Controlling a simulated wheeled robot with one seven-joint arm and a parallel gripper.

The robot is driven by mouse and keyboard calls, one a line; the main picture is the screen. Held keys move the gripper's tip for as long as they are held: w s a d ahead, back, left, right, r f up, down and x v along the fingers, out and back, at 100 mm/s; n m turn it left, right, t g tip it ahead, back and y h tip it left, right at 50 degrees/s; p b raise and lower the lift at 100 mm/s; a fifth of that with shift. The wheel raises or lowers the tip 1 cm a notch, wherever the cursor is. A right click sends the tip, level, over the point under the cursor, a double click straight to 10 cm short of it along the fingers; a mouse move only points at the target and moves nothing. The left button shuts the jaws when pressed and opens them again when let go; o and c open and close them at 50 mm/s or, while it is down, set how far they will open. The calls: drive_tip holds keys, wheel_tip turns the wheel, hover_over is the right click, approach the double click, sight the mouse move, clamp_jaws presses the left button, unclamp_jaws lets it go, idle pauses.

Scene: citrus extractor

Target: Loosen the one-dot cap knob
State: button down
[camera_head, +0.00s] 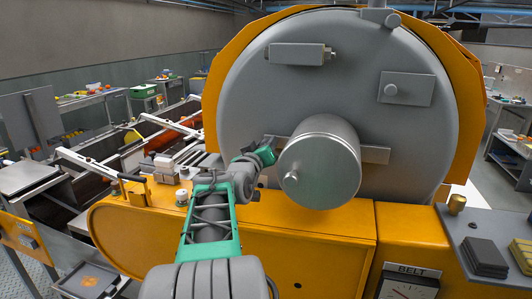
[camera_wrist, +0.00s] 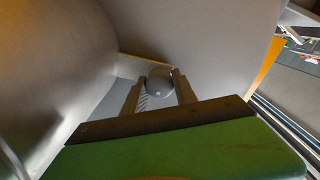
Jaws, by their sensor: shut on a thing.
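A dark rounded knob (camera_wrist: 158,81) with a small pale mark on its face sits between my fingers in the wrist view. My gripper (camera_wrist: 159,90) is shut on this knob, one finger on each side. In the head view my gripper (camera_head: 270,142) is at the left end of a grey crossbar (camera_head: 375,155), and the knob is hidden there. A large metal cylinder (camera_head: 322,165) projects from the middle of the bar, close to the right of my gripper. It fills the left side of the wrist view (camera_wrist: 50,70). I cannot tell how tight the knob is.
The big grey round drum face (camera_head: 400,130) stands behind the bar, within an orange housing (camera_head: 460,95). An orange machine body (camera_head: 300,245) lies below, with a dial panel marked BELT (camera_head: 405,280). White rails and a conveyor (camera_head: 100,165) are at left.

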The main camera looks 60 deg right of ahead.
drive_tip(key=shift+n, duration=0.3)
drive_tip(key=c, duration=1)
unclamp_jaws()
drive_tip(key=s+a+b, duration=0.1)
drive_tip(key=a+b, duration=0.1)
drive_tip(key=a, duration=0.5)
drive_tip(key=shift+a, duration=0.35)
